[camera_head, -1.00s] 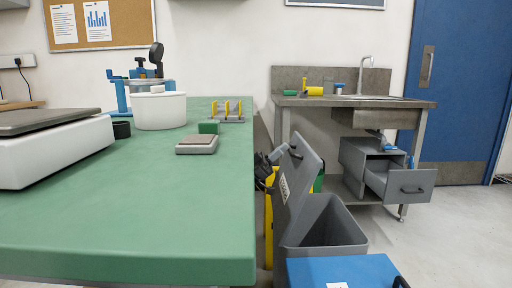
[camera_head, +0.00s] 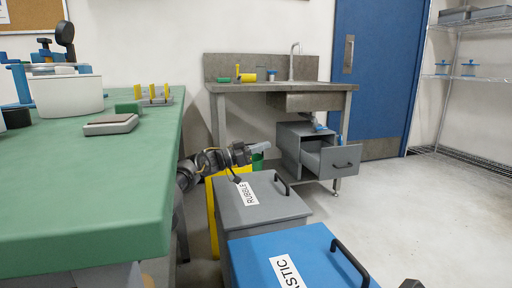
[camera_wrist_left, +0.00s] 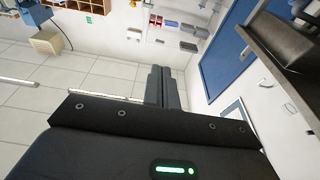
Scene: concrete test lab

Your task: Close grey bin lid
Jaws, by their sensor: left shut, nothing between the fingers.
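The grey bin (camera_head: 277,232) stands on the floor beside the green bench. Its grey lid (camera_head: 282,207) lies flat across the top, with a dark handle and a label reading "RUBBLE". My left arm comes in low past the bench edge. My left gripper (camera_head: 262,144) is shut and empty, just behind and above the lid's far edge, apart from the lid as far as I can see. In the left wrist view its grey fingers (camera_wrist_left: 163,84) are together with nothing between them.
A blue bin (camera_head: 305,255) stands in front of the grey one, its lid flat. A yellow bin (camera_head: 213,215) is behind, partly hidden by my arm. The green bench (camera_head: 95,190) bounds the left. A drawer (camera_head: 335,160) stands open under the sink table. Floor at right is clear.

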